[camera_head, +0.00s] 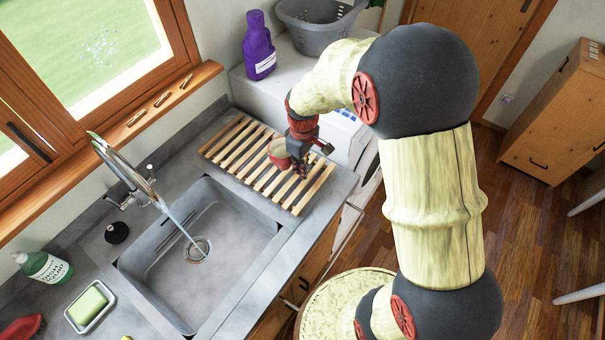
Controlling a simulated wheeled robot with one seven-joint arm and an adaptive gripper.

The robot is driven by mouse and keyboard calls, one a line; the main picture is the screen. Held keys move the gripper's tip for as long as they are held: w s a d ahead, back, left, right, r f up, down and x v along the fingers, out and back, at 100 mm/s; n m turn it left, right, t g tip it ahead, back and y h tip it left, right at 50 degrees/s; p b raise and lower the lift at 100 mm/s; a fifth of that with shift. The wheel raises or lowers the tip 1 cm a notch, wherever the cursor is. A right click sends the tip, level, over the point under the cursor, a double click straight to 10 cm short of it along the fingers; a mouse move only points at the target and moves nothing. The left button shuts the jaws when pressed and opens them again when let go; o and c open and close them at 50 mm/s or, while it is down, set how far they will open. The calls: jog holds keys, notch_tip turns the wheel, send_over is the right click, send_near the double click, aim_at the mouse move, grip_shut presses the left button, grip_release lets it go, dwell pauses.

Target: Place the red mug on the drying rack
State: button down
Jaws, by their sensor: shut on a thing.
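The red mug (278,153) is at my gripper (297,168), over the slatted wooden drying rack (237,140) on the counter right of the sink. The mug's pale inside faces up toward the camera. My gripper is shut on the mug, at its right side. My fingers are small and partly dark in this view, and the exact grip on the mug is hard to make out. I cannot tell whether the mug's base touches the slats. The rest of the rack is empty.
The sink (215,240) with a running faucet (128,180) lies left of the rack. A purple bottle (258,45) and a grey basket (315,25) stand on a white appliance behind it. A soap dish (90,306) and green bottle (45,266) sit at the lower left.

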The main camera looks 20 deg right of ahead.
aim_at(303, 180)
jog(key=shift+w+d+f, duration=0.15)
jog(key=shift+w+f, duration=0.05)
jog(key=shift+f, duration=0.2)
jog(key=shift+w+d+f, duration=0.1)
jog(key=shift+w+f, duration=0.1)
jog(key=shift+f, duration=1.5)
jog(key=shift+f+b, duration=0.1)
jog(key=shift+b, duration=0.2)
jog(key=c, duration=2)
grip_release()
notch_tip(303, 180, up, 13)
jog(key=p, duration=0.2)
jog(key=s+r+m+t, duration=0.1)
jog(key=s+r+m, duration=0.1)
jog(key=s+r, duration=0.4)
jog(key=s+a+r+m+t, duration=0.1)
jog(key=s+r+m+t, duration=0.1)
jog(key=s+r, duration=0.4)
jog(key=s+a+r+m+t, duration=0.1)
jog(key=s+r+m+t, duration=0.1)
jog(key=s+r, duration=0.4)
jog(key=shift+s+m, duration=0.5)
jog(key=shift+s, duration=1.3)
